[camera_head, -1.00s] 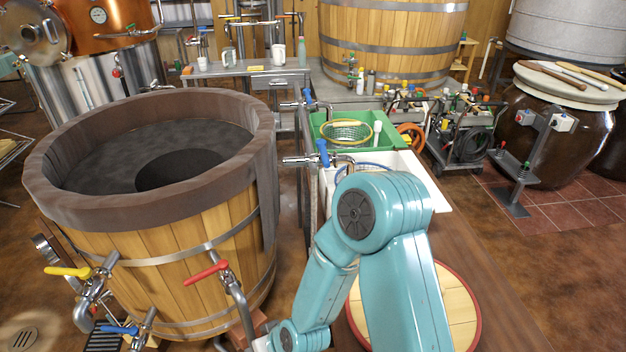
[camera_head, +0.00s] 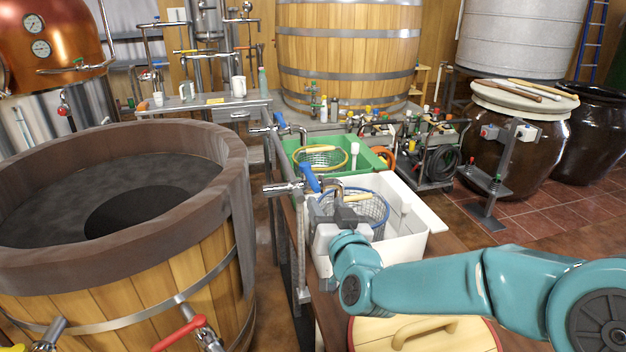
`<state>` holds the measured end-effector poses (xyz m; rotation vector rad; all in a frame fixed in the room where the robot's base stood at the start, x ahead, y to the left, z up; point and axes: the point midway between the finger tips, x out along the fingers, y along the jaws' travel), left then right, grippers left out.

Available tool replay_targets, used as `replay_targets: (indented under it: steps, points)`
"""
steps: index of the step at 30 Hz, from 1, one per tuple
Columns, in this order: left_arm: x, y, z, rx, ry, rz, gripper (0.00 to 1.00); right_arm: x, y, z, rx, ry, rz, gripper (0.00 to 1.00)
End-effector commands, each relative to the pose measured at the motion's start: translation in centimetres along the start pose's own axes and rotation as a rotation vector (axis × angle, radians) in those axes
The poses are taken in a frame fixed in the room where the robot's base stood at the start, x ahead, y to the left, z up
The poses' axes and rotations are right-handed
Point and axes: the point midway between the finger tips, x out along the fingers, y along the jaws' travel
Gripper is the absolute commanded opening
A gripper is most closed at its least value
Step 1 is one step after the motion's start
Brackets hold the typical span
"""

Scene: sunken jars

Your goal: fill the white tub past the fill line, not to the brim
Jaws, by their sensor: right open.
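The white tub (camera_head: 416,247) stands on the wooden bench right of centre. A wire basket with a blue rim (camera_head: 372,212) sits in it. The water level and a fill line cannot be made out. A steel tap (camera_head: 284,188) with a blue lever handle (camera_head: 310,178) reaches over the tub's left side; I cannot tell whether it runs. My right gripper (camera_head: 343,214) is open at the tub's near left corner, just below the blue handle and the tap's spout. It hides part of the tub and basket. My left gripper is not in view.
A green tub (camera_head: 367,160) with a yellow-rimmed basket (camera_head: 336,165) stands behind, with its own blue-handled tap. A large wooden vat (camera_head: 165,270) stands close on the left. A round wooden lid (camera_head: 455,335) lies in front, under my arm. A hose cart (camera_head: 440,160) stands behind right.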

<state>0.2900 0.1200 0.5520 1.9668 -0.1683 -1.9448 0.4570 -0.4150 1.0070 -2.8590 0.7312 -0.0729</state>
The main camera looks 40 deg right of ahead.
Motion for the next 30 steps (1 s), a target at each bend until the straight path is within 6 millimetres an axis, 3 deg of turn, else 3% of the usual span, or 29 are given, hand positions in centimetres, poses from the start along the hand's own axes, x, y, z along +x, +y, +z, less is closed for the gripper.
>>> replay_targets:
  steps: [6, 12, 18, 26, 30]
  points:
    - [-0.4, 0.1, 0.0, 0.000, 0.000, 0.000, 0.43, 5.3, 0.0, 0.1, 0.000, -0.002, 0.002, 0.47]
    - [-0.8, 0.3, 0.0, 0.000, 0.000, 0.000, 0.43, 8.8, -0.1, 0.1, 0.000, -0.001, 0.001, 0.47]
    - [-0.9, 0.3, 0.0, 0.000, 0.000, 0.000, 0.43, 10.3, -0.1, 0.1, 0.000, 0.000, 0.002, 0.47]
    - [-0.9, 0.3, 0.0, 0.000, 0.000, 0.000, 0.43, 10.4, -0.1, 0.1, 0.000, 0.000, 0.003, 0.47]
    - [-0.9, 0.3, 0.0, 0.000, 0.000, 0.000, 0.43, 10.4, -0.1, 0.1, 0.000, 0.000, 0.003, 0.02]
